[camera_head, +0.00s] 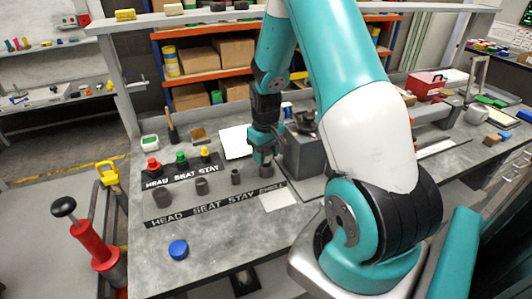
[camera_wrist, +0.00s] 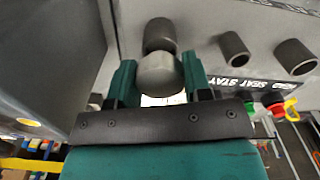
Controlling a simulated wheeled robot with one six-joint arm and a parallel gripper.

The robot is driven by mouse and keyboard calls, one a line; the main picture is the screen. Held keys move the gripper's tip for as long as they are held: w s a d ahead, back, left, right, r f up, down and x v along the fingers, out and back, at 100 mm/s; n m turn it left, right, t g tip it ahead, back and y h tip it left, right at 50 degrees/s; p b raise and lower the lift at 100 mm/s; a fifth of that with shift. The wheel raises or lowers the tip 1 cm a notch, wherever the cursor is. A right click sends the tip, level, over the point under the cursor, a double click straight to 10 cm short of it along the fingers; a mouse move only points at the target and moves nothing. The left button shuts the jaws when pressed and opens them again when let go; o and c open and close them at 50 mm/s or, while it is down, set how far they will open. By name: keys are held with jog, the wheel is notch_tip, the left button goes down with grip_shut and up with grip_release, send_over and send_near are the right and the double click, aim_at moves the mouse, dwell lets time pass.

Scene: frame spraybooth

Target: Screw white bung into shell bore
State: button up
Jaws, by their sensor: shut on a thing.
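The white bung (camera_wrist: 158,74), pale grey in the wrist view, sits between the two fingers of my gripper (camera_wrist: 158,84). My gripper is shut on it. The dark shell tube (camera_wrist: 160,34) is right behind the bung there, roughly in line with it; I cannot tell if they touch or if any thread is engaged. The bore's mouth is hidden by the bung. In the head view my gripper (camera_head: 262,154) points down over the shell tube (camera_head: 266,171), the rightmost of the row by the "SHELL" label. The bung is not clear in that view.
Other dark tubes (camera_head: 201,186) stand to the left behind the label strip (camera_head: 218,206). Red (camera_head: 153,163), green (camera_head: 181,157) and yellow (camera_head: 205,153) bungs stand on a rear strip. A grey box (camera_head: 303,155) is close right of my gripper. A blue cap (camera_head: 178,249) lies at the front.

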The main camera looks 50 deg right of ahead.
jog(key=shift+f+b, duration=0.7)
jog(key=shift+f, duration=0.25)
jog(key=o, duration=0.4)
jog(key=c, duration=0.3)
jog(key=m, duration=0.4)
jog(key=shift+p, duration=0.3)
jog(key=shift+c, duration=0.2)
jog(key=shift+m, duration=0.3)
jog(key=m, duration=0.4)
jog(key=shift+a+m, duration=0.1)
jog(key=shift+m, duration=0.2)
jog(key=m+p, duration=0.1)
jog(key=m, duration=0.3)
jog(key=shift+w+m, duration=0.1)
jog(key=shift+m, duration=0.2)
